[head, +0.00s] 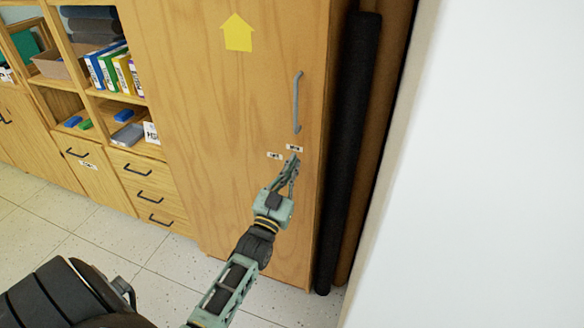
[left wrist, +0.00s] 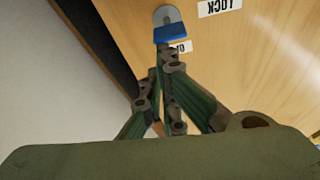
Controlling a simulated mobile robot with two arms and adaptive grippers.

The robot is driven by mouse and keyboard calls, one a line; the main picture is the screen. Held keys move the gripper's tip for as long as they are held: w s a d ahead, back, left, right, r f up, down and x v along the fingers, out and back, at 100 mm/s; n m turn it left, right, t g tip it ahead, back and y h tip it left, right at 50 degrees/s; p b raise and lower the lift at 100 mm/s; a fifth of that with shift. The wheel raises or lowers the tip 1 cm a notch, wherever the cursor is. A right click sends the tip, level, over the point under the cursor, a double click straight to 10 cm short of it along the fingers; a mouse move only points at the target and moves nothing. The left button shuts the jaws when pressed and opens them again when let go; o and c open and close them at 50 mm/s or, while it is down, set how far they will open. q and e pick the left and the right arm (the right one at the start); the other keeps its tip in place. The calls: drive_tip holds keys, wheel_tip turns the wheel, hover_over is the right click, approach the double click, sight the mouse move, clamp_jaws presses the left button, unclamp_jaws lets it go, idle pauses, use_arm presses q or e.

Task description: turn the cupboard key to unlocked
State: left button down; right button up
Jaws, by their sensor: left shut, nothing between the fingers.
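The tall wooden cupboard door (head: 230,120) fills the middle of the head view. The blue key (left wrist: 171,33) sits at a grey lock plate (left wrist: 167,14) in the left wrist view; in the head view I cannot make it out behind the fingers. A label reading LOCK (left wrist: 220,7) appears upside down beside the plate, and a second label (left wrist: 181,46) is partly hidden by the fingers. My left gripper (head: 293,164) is shut and empty, its tips close to the key; I cannot tell whether they touch it. My right gripper is not in view.
A blue-grey handle (head: 297,102) is above the lock area. A dark roll (head: 350,150) stands right of the cupboard, near a white wall (head: 480,170). Shelves with binders (head: 115,70) and drawers (head: 150,190) stand left. The tiled floor (head: 110,240) is clear there.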

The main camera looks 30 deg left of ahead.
use_arm(q)
drive_tip(key=shift+d+f+m+h, duration=0.2)
drive_tip(key=shift+m+h, duration=0.2)
drive_tip(key=shift+m, duration=0.5)
drive_tip(key=shift+w+d+f+m+g+h+p, duration=0.15)
drive_tip(key=shift+f+m+g+h+p, duration=0.55)
drive_tip(key=shift+m, duration=2.25)
drive_tip(key=shift+d+f+m+g+h+p, duration=0.2)
drive_tip(key=shift+f+m+g+h+p, duration=0.45)
drive_tip(key=shift+m, duration=2.25)
drive_tip(key=shift+w+d+f+m+g+h+p, duration=0.15)
drive_tip(key=shift+f+m+g+h+p, duration=0.55)
drive_tip(key=shift+m, duration=2.25)
drive_tip(key=shift+s+f+t+h, duration=0.1)
drive_tip(key=shift+f+t+h, duration=0.1)
drive_tip(key=shift+t+h, duration=0.15)
drive_tip(key=shift+d+b, duration=0.1)
drive_tip(key=shift+b, duration=0.2)
